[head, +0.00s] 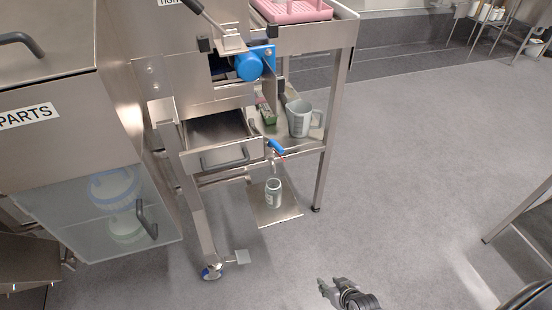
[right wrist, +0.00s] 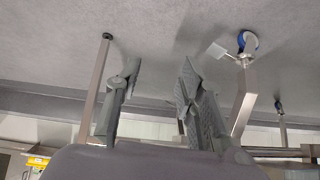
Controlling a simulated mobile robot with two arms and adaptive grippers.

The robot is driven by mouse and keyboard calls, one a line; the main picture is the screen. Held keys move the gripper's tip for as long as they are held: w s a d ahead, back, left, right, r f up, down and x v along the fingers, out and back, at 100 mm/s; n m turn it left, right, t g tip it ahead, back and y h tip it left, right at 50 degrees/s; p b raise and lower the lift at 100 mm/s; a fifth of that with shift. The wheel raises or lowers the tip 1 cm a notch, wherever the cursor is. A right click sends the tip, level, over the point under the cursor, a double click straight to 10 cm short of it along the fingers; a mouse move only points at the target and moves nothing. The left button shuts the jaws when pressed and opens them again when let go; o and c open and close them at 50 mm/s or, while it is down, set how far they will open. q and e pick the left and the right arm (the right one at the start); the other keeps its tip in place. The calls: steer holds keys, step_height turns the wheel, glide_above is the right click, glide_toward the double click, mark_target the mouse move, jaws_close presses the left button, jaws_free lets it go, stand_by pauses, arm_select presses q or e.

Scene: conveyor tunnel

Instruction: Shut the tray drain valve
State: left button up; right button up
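The tray drain valve (head: 272,160) is a small metal tap with a blue lever (head: 277,146), at the front right corner of the open steel tray drawer (head: 230,158). The lever lies slanted, down toward the right; I cannot tell the valve's exact setting. A small jar (head: 273,194) stands below the tap on a low steel plate (head: 280,216). My right gripper (head: 330,288) is low at the bottom of the head view, over the floor and well apart from the valve. In the right wrist view its two fingers (right wrist: 160,75) are spread with nothing between them. My left gripper is out of view.
A lower shelf beside the drawer holds a grey jug (head: 299,118) and a green item (head: 266,112). A table leg (head: 328,165) stands right of the valve. A caster (head: 211,271) and clear-fronted bin (head: 105,210) are at left. Floor at right is open.

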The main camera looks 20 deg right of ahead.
mark_target(275, 144)
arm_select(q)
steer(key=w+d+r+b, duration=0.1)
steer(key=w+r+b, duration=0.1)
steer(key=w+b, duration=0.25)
arm_select(e)
steer(key=w+d+r+t, duration=0.1)
steer(key=w+r+t, duration=0.3)
steer(key=w+r, duration=0.6)
steer(key=w+a+r+n+t+y+b, duration=0.1)
steer(key=w+a+r+t+y+b, duration=0.2)
steer(key=r, duration=0.9)
steer(key=w+a+r+t+y+b, duration=0.1)
steer(key=w+r+t+y+b, duration=0.25)
steer(key=r, duration=0.85)
steer(key=shift+g+h, duration=0.35)
steer(key=shift+h, duration=0.6)
steer(key=b+x, duration=0.2)
steer(key=x, duration=1.3)
steer(key=shift+w+a+f, duration=0.15)
steer(key=shift+w, duration=0.2)
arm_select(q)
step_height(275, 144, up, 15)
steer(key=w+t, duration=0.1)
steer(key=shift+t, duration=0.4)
arm_select(e)
steer(key=shift+w+a, duration=0.2)
steer(key=shift+w, duration=0.45)
